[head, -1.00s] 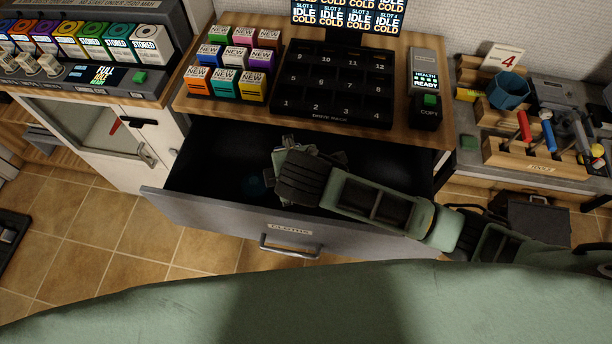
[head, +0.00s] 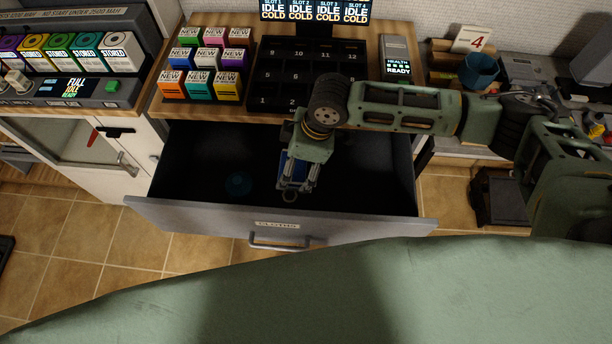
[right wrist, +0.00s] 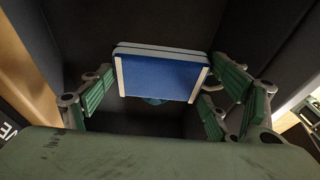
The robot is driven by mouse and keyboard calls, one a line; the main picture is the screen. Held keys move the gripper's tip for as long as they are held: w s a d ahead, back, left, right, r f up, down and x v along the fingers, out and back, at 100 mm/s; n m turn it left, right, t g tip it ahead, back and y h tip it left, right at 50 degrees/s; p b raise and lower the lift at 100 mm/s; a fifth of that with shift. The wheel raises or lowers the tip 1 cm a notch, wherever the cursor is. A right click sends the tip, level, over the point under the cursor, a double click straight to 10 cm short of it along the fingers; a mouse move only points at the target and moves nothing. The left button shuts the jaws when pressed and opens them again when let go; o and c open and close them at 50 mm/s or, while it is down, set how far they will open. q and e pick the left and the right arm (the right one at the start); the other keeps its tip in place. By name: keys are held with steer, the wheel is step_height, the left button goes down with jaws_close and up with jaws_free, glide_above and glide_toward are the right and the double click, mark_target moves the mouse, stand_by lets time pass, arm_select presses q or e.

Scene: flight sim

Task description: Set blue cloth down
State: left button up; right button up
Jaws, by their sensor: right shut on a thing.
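The blue cloth (right wrist: 160,78) shows in the right wrist view as a flat blue folded block with pale side edges, between the finger pads. Only a small blue part of it (head: 289,170) shows in the head view, the rest being hidden by my gripper. My right gripper (head: 295,182) is shut on the cloth and points down over the open drawer. The drawer (head: 195,208) has a dark inside and a grey front with a label. I cannot tell whether the cloth touches its floor. My left gripper is not in view.
Behind stand a black numbered rack (head: 270,75) and several coloured boxes (head: 205,60) on the wooden top. My right arm passes over the rack's right side.

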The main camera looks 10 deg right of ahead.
glide_above(321, 190)
steer(key=a, duration=0.7)
step_height(321, 190, down, 13)
steer(key=shift+s+r, duration=0.1)
steer(key=shift+r, duration=0.1)
steer(key=d, duration=0.2)
steer(key=d+p, duration=0.1)
steer(key=shift+d+r, duration=0.2)
steer(key=shift+d, duration=0.2)
steer(key=d, duration=0.1)
steer(key=d+p, duration=0.1)
steer(key=d, duration=0.2)
steer(key=shift+d+f, duration=0.15)
steer(key=shift+f, duration=0.45)
steer(key=shift+f, duration=0.25)
steer(key=o, duration=1.1)
steer(key=shift+r, duration=0.1)
